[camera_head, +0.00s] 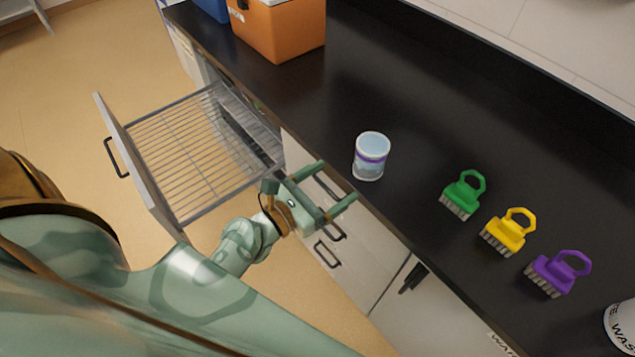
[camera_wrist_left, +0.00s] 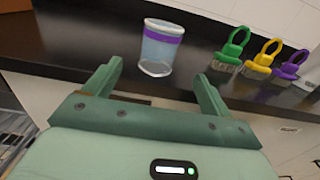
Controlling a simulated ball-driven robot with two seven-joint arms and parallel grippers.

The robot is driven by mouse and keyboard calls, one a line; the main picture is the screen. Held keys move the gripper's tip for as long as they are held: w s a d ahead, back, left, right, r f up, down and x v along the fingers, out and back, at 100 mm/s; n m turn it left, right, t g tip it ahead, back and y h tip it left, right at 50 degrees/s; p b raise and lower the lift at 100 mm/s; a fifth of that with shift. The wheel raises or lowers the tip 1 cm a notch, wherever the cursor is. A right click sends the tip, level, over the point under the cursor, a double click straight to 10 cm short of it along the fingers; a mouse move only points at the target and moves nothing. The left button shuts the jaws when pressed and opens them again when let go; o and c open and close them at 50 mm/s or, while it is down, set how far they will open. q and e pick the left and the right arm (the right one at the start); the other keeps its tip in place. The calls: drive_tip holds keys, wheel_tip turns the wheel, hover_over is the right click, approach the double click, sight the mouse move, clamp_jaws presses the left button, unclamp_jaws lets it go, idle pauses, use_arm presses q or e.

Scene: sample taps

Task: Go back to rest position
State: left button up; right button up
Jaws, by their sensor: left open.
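My left gripper (camera_head: 338,187) is open and empty, held in front of the black counter's front edge. A clear cup with a purple band (camera_head: 371,156) stands upright on the counter, just beyond the fingertips and apart from them. In the left wrist view the cup (camera_wrist_left: 160,47) shows beyond and between the two open fingers (camera_wrist_left: 158,85). My right gripper is in neither view.
A green brush (camera_head: 463,194), a yellow brush (camera_head: 509,231) and a purple brush (camera_head: 558,272) stand right of the cup. A wire-bottomed drawer (camera_head: 190,155) is pulled out at the left. An orange box (camera_head: 283,30) stands at the back left. The counter (camera_head: 420,110) behind the cup is clear.

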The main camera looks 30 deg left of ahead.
use_arm(q)
drive_tip(key=v, duration=0.3)
drive_tip(key=shift+s+r, duration=0.1)
